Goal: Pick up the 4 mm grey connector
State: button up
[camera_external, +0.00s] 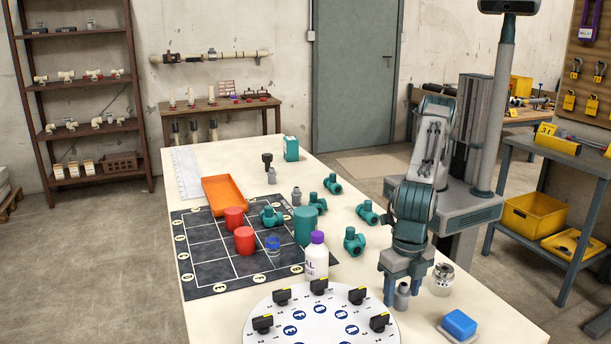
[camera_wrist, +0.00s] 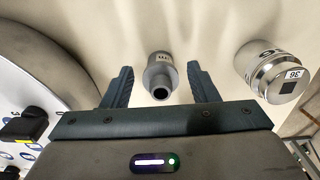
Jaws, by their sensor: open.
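A small grey connector (camera_wrist: 159,78) stands upright on the table between the fingers of my gripper (camera_wrist: 160,68), with a visible gap on each side. Its label is too small to read. In the external view the same grey connector (camera_external: 402,298) shows between the lowered fingers of my gripper (camera_external: 402,293), near the table's right side. My gripper is open and holds nothing. Two other grey connectors stand farther back, one (camera_external: 296,197) near the mat and one (camera_external: 272,176) behind it; their sizes cannot be read.
A silver cylinder marked 36 (camera_wrist: 275,72) stands close to the right of my gripper. A round white dial board (camera_external: 322,322) with black knobs lies to the left. A blue block (camera_external: 459,323) is at the front right. Several teal fittings (camera_external: 354,241) stand behind my gripper.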

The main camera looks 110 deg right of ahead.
jog(key=shift+f, duration=0.45)
jog(key=c, duration=1)
jog(key=shift+o, duration=0.2)
jog(key=shift+r, duration=0.1)
